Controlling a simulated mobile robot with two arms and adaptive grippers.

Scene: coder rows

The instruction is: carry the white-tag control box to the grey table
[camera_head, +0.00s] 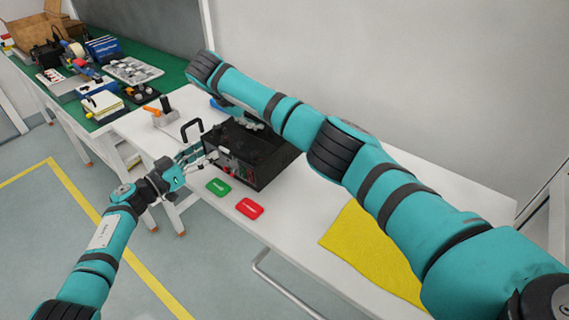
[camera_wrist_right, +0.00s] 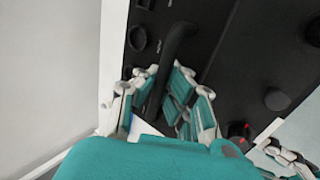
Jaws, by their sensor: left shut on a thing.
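The black control box (camera_head: 258,163) stands on the pale table (camera_head: 300,222), with small red and green parts on its front panel. I cannot make out a white tag. A black arched handle (camera_head: 191,129) rises at its left side. My left gripper (camera_head: 207,157) is shut on the box at its left front; the exact grip is unclear. My right gripper (camera_wrist_right: 158,100) is at the far side of the box, largely hidden by my arm in the head view. In the right wrist view its fingers stand apart, with a black handle (camera_wrist_right: 176,45) between them.
A green card (camera_head: 218,187) and a red card (camera_head: 250,208) lie before the box. A yellow mat (camera_head: 372,250) covers part of the table's right. An orange-handled item (camera_head: 153,111) stands left of the box. A cluttered green-topped table (camera_head: 172,73) adjoins at back left.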

